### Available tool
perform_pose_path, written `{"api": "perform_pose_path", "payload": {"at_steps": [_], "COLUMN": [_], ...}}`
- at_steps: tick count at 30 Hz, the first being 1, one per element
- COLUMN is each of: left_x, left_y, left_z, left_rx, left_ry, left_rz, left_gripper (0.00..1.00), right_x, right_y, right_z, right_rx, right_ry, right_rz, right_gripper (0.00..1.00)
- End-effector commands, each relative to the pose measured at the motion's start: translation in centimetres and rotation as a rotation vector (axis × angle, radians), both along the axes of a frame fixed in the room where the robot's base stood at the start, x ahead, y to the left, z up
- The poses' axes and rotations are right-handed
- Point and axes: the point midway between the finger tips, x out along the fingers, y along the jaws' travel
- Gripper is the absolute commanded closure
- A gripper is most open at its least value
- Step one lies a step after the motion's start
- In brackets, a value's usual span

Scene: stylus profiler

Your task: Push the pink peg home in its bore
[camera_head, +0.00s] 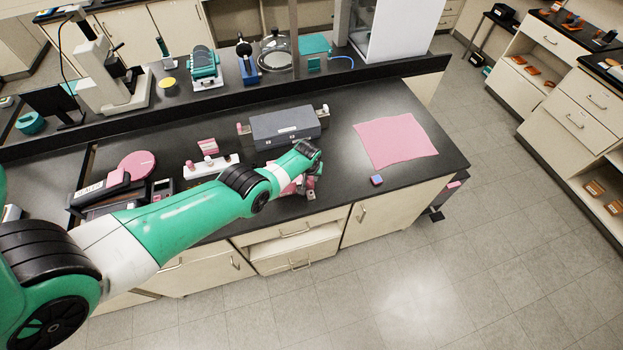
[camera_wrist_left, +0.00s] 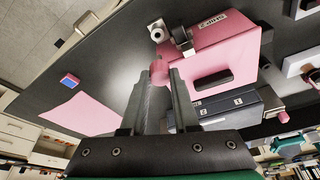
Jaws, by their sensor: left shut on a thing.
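My left gripper (camera_wrist_left: 160,84) is shut on the pink peg (camera_wrist_left: 158,72), whose rounded end shows between the fingertips in the left wrist view. A pink block (camera_wrist_left: 232,52) with a dark slot and a white label stands just beyond and to the right. A grey metal cylinder (camera_wrist_left: 157,31) and a black knob sit beside the block. The bore cannot be made out, and whether the peg touches anything cannot be told. In the head view my left gripper (camera_head: 312,182) is at the bench's front edge, partly covering the pink block (camera_head: 287,188). My right gripper is not in view.
A grey case (camera_head: 285,127) lies behind the gripper. A white rack (camera_head: 211,166) with pink pieces stands left of it. A pink cloth (camera_head: 395,138) and a small blue-topped block (camera_head: 376,180) lie to the right, with bare bench between.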

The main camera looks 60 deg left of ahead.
Motion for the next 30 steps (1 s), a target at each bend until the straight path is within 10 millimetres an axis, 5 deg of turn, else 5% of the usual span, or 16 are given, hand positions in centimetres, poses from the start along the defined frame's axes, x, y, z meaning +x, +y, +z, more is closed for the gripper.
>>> {"api": "perform_pose_path", "payload": {"at_steps": [18, 30], "left_x": [0.0, 0.0], "left_y": [0.0, 0.0], "left_z": [-5.0, -5.0], "left_rx": [0.000, 0.000], "left_ry": [0.000, 0.000], "left_rz": [-0.001, -0.001], "left_gripper": [1.00, 1.00], "right_x": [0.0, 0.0], "right_y": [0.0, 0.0], "right_z": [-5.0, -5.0], "right_rx": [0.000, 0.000], "right_ry": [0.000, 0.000], "right_rz": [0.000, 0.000], "right_gripper": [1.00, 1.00]}}
